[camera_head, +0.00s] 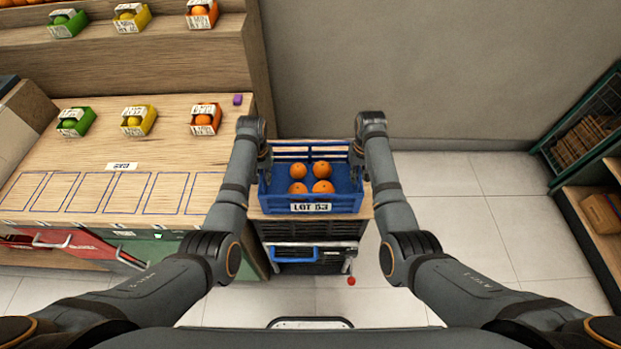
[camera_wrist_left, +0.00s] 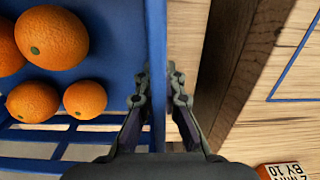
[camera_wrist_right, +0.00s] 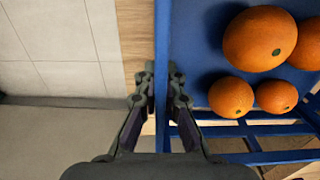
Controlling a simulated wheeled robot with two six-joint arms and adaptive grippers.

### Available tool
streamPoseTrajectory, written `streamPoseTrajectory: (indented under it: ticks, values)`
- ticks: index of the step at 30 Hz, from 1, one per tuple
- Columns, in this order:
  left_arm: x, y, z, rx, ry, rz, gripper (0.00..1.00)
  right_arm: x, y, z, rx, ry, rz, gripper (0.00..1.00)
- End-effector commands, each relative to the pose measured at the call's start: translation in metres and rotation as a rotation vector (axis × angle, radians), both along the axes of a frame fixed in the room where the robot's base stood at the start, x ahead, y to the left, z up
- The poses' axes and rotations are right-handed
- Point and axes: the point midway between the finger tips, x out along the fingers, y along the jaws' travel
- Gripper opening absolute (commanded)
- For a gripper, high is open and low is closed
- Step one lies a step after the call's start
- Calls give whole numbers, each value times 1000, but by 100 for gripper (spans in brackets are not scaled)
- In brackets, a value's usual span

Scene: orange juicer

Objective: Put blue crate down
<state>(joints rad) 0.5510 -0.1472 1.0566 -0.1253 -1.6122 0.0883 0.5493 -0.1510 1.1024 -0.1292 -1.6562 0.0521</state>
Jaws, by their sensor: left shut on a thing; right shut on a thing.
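The blue crate (camera_head: 311,203) is in the middle of the head view, with several oranges (camera_head: 321,169) inside and a "LOT 53" label on its front. It sits over the wooden top of a small cabinet; I cannot tell whether it touches that top. My left gripper (camera_head: 265,172) is shut on the crate's left side wall, seen between the fingers in the left wrist view (camera_wrist_left: 157,100). My right gripper (camera_head: 357,168) is shut on the right side wall, which also shows in the right wrist view (camera_wrist_right: 162,60). The crate looks level.
The small cabinet (camera_head: 310,229) has a blue handle on its front. A wooden counter (camera_head: 100,165) with marked rectangles and small fruit boxes (camera_head: 139,121) stands close on the left. A green-framed shelf (camera_head: 590,125) is at the far right. Floor lies open between.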

Motion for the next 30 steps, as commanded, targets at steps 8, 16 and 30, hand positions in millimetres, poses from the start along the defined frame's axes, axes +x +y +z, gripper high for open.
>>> streamPoseTrajectory:
  ticks: [8,16,30]
  values:
    - [0,0,-2,0,0,0,30,0,0,-2,0,0,0,30]
    - [1,0,1,0,-2,0,30,0,0,-2,0,0,0,30]
    - [1,0,98,0,-2,0,30,0,0,-2,0,0,0,30]
